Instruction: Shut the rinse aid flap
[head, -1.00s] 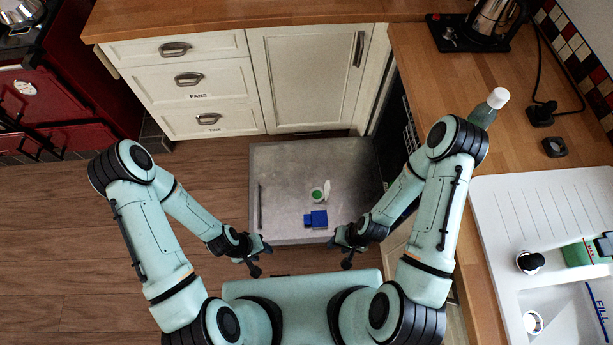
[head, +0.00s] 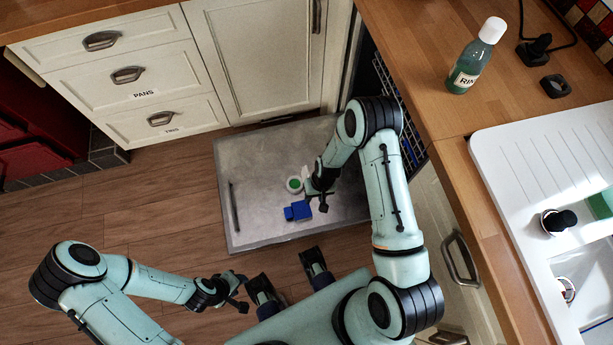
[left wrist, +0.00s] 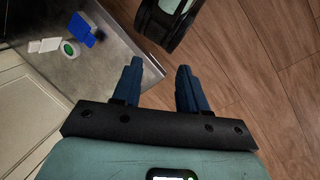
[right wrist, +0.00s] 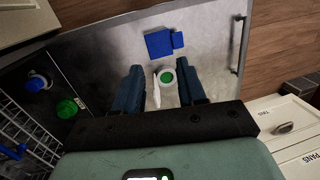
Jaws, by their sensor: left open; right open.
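The rinse aid flap (head: 306,174) is a small white piece standing raised beside a round white opening with a green centre (head: 294,184) on the lowered dishwasher door. In the right wrist view the flap (right wrist: 156,90) and the green-centred opening (right wrist: 167,78) lie between my finger lines. My right gripper (head: 317,196) is open and empty, just above the door beside the flap; I cannot tell whether it touches. My left gripper (head: 243,291) is open and empty, low over the wooden floor, away from the door. The left wrist view shows the flap (left wrist: 50,45) at upper left.
A blue compartment lid (head: 298,211) is open beside the flap. The grey dishwasher door (head: 262,225) lies flat, with drawers (head: 135,75) behind. A rinse aid bottle (head: 475,60) stands on the wooden counter at right, near the white sink (head: 530,200). The floor at left is clear.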

